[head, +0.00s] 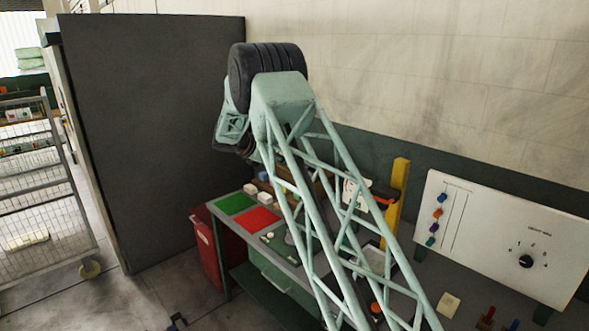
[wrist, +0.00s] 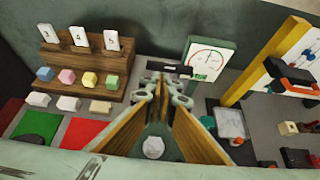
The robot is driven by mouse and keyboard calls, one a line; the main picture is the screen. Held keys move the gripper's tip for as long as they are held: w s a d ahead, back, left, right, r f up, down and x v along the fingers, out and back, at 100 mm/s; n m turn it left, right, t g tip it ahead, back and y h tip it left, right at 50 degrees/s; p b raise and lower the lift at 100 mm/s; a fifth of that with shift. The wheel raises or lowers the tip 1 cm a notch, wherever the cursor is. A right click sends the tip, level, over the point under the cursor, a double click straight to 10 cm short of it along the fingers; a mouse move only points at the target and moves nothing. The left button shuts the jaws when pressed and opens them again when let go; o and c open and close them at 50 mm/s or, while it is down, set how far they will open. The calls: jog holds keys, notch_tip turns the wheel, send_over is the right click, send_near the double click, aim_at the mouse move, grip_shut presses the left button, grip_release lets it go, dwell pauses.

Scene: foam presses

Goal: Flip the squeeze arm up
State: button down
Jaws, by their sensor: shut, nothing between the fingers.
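My gripper (wrist: 165,88) is in the middle of the wrist view, its two wood-coloured finger pads meeting at the far end. It is shut and empty, above the bench. A dark-based device with a pale grey plate (wrist: 230,122) lies to the right of the fingers. A black handle-like part with an orange-red piece (wrist: 290,76) is further right, by the yellow post (wrist: 262,65). I cannot tell for sure which of these is the squeeze arm. In the head view my own arm hides much of the bench, and the fingertips do not show.
A wooden stand (wrist: 85,60) with number cards and coloured blocks is at the left. A dial board (wrist: 208,56) stands behind the fingers. Green (head: 236,203) and red (head: 256,219) pads lie on the bench's left end. A white knob panel (head: 500,235) is at the right.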

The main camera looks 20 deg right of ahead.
jog(key=r+v, duration=0.1)
jog(key=v, duration=0.5)
jog(key=shift+w+d+b, duration=0.15)
jog(key=shift+b, duration=0.15)
jog(key=shift+r, duration=0.1)
jog(key=s+a+r+m+g+y+b, duration=0.1)
jog(key=s+r+m+y+b, duration=0.2)
jog(key=s, duration=1)
jog(key=s+a+r+m+y+b, duration=0.15)
jog(key=s+r+m, duration=0.3)
jog(key=s, duration=0.95)
jog(key=s+a+r+m+g+y+b, duration=0.1)
jog(key=s+r+m+b, duration=0.25)
jog(key=s, duration=0.95)
jog(key=s+a+f+m+y+b, duration=0.1)
jog(key=s+a+f+m+b, duration=0.1)
jog(key=s, duration=1.1)
jog(key=s+a+f+m+t+y+b, duration=0.1)
jog(key=s+a+f+m, duration=0.4)
jog(key=s, duration=0.7)
jog(key=s+a+f+m+y+b, duration=0.3)
jog(key=s+f, duration=0.3)
jog(key=s, duration=0.7)
jog(key=shift+s+a+f+m+t+b, duration=0.3)
jog(key=shift+s+a+m+b, duration=0.1)
jog(key=shift+a+m, duration=0.4)
